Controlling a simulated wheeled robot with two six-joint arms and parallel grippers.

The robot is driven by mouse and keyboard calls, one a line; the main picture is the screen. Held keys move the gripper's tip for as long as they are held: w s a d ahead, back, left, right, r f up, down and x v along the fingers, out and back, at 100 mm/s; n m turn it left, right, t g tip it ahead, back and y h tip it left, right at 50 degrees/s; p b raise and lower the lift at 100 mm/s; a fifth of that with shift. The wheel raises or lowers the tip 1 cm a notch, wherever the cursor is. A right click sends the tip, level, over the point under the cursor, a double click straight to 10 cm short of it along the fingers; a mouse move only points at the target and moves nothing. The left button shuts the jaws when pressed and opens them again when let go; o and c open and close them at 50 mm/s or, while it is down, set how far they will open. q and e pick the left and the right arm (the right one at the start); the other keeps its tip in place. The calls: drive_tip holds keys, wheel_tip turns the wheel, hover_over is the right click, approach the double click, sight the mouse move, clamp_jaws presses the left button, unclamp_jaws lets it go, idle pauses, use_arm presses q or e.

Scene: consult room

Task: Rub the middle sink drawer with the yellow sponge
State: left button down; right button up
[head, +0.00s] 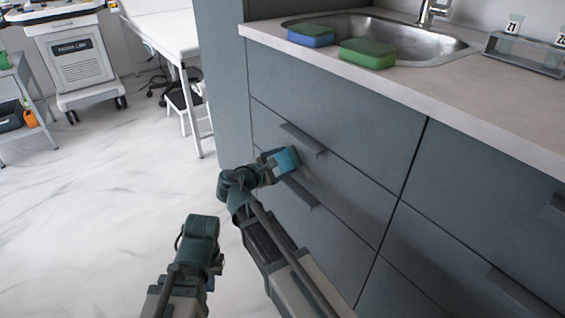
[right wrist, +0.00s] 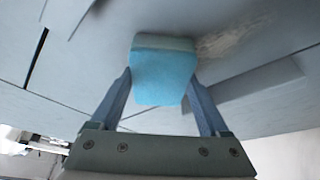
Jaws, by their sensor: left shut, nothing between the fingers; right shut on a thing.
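My right gripper (head: 274,163) is shut on a blue sponge (head: 286,160) with a paler layer on its far side. It also shows in the right wrist view (right wrist: 163,78), between the two fingers. The sponge is at the front of the middle sink drawer (head: 345,190), between two handles, and appears to touch it. A brownish smudge (right wrist: 232,36) marks the grey panel beside the sponge. No plainly yellow sponge is visible. My left gripper (head: 200,232) is low, away from the cabinet; its fingers are hard to make out.
A blue sponge with a green top (head: 311,35) and a green sponge (head: 367,53) rest by the sink (head: 425,40). The upper handle (head: 304,140) and lower handle (head: 300,192) stick out near the held sponge. Open floor (head: 110,190) lies left.

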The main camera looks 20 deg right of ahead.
sight(292, 168)
drive_tip(key=shift+s+d, duration=0.25)
drive_tip(key=shift+s, duration=0.4)
drive_tip(key=shift+s+d, duration=0.2)
drive_tip(key=shift+s, duration=0.45)
drive_tip(key=shift+s+d, duration=0.25)
drive_tip(key=shift+s, duration=0.4)
drive_tip(key=shift+s, duration=0.1)
drive_tip(key=shift+s+d, duration=0.45)
drive_tip(key=shift+s, duration=0.45)
drive_tip(key=shift+s+d, duration=0.4)
drive_tip(key=shift+s, duration=0.45)
drive_tip(key=shift+a, duration=0.1)
drive_tip(key=shift+w+a, duration=0.25)
drive_tip(key=shift+w, duration=0.4)
drive_tip(key=shift+w+a, duration=0.3)
drive_tip(key=shift+w, duration=0.35)
drive_tip(key=shift+w+a, duration=0.25)
drive_tip(key=shift+w, duration=0.4)
drive_tip(key=shift+w+a, duration=0.3)
drive_tip(key=shift+w, duration=0.7)
drive_tip(key=shift+w+a, duration=0.3)
drive_tip(key=shift+w, duration=0.65)
